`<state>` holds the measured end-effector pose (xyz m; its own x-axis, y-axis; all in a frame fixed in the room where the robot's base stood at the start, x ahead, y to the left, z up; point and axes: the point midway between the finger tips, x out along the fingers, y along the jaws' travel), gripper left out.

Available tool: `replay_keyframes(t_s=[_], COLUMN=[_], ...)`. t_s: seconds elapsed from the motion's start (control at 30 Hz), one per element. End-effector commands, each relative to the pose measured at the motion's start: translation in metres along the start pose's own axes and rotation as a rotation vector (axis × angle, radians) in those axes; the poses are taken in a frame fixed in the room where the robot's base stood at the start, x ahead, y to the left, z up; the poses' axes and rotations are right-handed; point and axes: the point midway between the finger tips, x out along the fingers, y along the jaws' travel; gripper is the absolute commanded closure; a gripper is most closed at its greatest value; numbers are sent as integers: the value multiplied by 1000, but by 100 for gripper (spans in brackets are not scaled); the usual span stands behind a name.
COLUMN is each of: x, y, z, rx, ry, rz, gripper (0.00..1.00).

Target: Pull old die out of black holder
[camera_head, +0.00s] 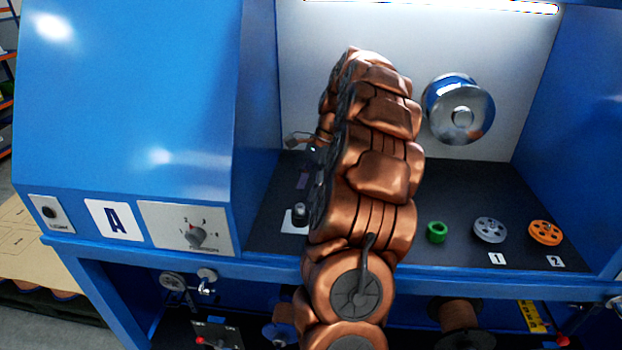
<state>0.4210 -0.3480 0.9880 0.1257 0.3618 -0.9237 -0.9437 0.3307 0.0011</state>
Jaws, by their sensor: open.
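A small black holder (299,215) stands on a white label on the dark shelf, just left of my arm. The top of this holder looks lighter, but I cannot make out the die in it. My gripper (307,172) is mostly hidden beside and behind my copper-coloured arm. Only a small dark part of it shows, a little above and behind the holder in the picture. It is open, and no object shows in it. I cannot tell how far its fingertips are from the holder.
On the shelf to the right are a green ring (437,232), a grey pulley (490,230) at label 1 and an orange pulley (545,232) at label 2. A shiny metal wheel (459,110) is on the back wall. A blue cabinet (130,110) bounds the left side.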

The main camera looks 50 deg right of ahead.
Motion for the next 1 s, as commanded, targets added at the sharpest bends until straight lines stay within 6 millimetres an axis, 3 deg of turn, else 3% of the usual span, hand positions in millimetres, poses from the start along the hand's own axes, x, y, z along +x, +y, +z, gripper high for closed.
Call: replay_keyframes(t_s=[0.4,0.87,1.0], x=[42,50,50], y=[1,0,0], z=[1,0,0], rx=[-1,-1,-1], ry=[-2,1,0], rz=[3,-1,-1], gripper=[45,45,59])
